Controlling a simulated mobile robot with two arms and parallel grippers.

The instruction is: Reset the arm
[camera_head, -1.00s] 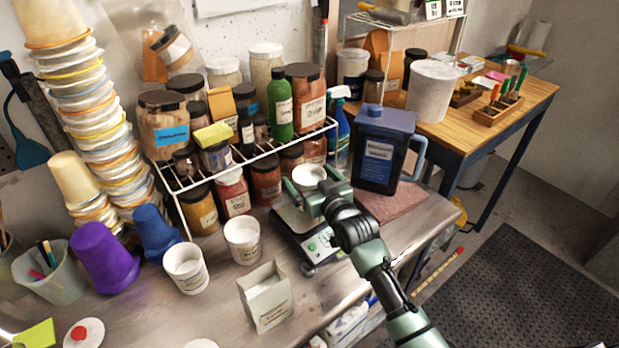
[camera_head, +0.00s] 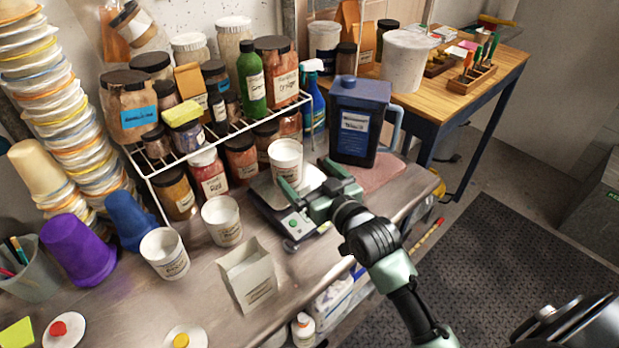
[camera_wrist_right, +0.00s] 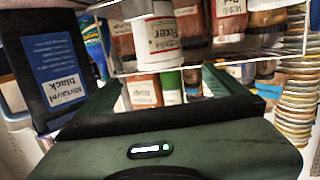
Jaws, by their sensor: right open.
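My right gripper (camera_head: 306,177) is open and empty, just in front of a white cup (camera_head: 286,159). The cup stands upright on the scale (camera_head: 268,208), at its back part. In the right wrist view the cup's label reads "Fixer" (camera_wrist_right: 161,36); it sits beyond the open fingers (camera_wrist_right: 160,95), apart from them. The gripper partly covers the scale's plate. My left gripper is not in view.
A blue-lidded black jug (camera_head: 357,125) stands right of the gripper on a reddish mat (camera_head: 385,176). A wire rack (camera_head: 225,138) with jars is behind. Two white cups (camera_head: 222,220) (camera_head: 164,254) and an open paper box (camera_head: 247,275) stand to the left.

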